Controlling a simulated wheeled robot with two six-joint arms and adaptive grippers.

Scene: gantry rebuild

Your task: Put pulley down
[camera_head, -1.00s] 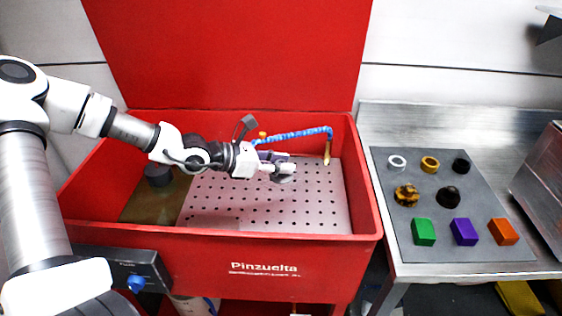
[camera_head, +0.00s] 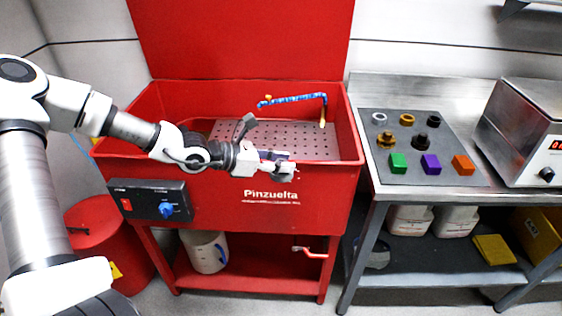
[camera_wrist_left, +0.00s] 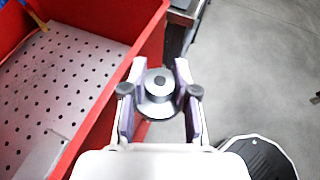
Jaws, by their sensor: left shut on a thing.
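The pulley (camera_wrist_left: 159,86) is a grey metal stepped disc with a dark centre hole. In the left wrist view it sits between the purple-padded fingers of my left gripper (camera_wrist_left: 160,95), which is shut on it. In the head view my left gripper (camera_head: 279,166) is at the front rim of the red washing basin, and the pulley (camera_head: 288,173) shows small at its tip. The wrist view shows the pulley outside the basin wall, above the floor. My right gripper is not in view.
The red basin (camera_head: 215,195) has a perforated tray (camera_head: 290,138) and a blue hose (camera_head: 290,100). To the right, a steel table (camera_head: 470,103) bears a grey mat (camera_head: 390,179) with rings, dark and brass parts and coloured blocks. A box-shaped machine (camera_head: 525,130) stands at its right.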

